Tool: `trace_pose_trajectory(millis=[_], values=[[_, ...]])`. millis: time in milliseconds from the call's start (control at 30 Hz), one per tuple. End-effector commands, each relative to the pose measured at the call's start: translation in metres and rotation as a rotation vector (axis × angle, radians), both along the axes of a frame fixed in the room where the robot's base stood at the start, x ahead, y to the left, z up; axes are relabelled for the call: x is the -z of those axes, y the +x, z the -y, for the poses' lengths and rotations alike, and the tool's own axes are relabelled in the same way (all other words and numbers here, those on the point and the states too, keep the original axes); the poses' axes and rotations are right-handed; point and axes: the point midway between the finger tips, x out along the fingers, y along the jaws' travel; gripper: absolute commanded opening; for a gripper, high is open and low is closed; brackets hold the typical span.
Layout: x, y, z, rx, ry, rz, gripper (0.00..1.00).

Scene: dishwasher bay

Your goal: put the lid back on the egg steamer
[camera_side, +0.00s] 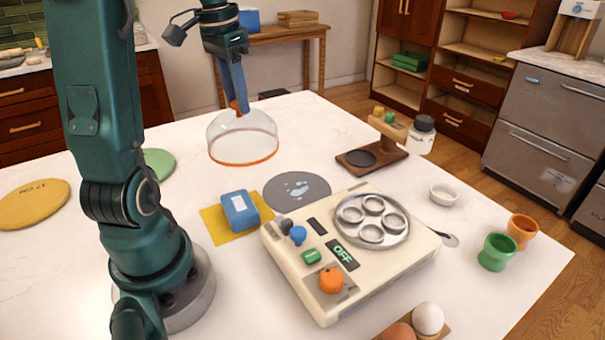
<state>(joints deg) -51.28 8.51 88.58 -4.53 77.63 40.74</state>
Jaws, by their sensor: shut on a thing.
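The lid (243,137) is a clear dome with an orange rim and an orange knob on top. My gripper (238,103) is shut on the knob and holds the lid level above the white table, left of and behind the steamer. The egg steamer (290,270) is a cream box with coloured knobs and a dark panel reading OFF. Its round metal plate (382,241) with several egg rings is uncovered, and no eggs show in the rings. The gripper's fingertips are partly merged with the knob at this size.
A grey round mat with wet-looking spots (297,190) lies behind the steamer. A blue block (240,211) sits on a yellow cloth (213,226). A wooden stand with a jar (372,157), a white bowl (444,194), egg cups (497,252) and eggs (428,318) surround the steamer.

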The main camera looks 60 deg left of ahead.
Motion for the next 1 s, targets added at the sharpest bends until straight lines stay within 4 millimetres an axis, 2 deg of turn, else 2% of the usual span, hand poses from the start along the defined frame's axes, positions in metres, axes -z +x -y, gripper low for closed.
trace_pose_trajectory(millis=[133,267,367,467,667,800,1000], values=[[-0.005,-0.007,-0.004,-0.048,-0.010,-0.002,0.00],[-0.012,-0.008,-0.006,-0.169,-0.016,-0.004,0.00],[-0.018,0.001,-0.004,-0.265,-0.018,-0.003,0.00],[-0.025,0.021,0.007,-0.327,-0.016,-0.004,0.00],[-0.034,0.065,0.049,-0.364,-0.012,-0.001,0.00],[-0.037,0.094,0.092,-0.344,-0.011,0.005,0.00],[-0.036,0.120,0.164,-0.251,-0.007,0.013,0.00]])
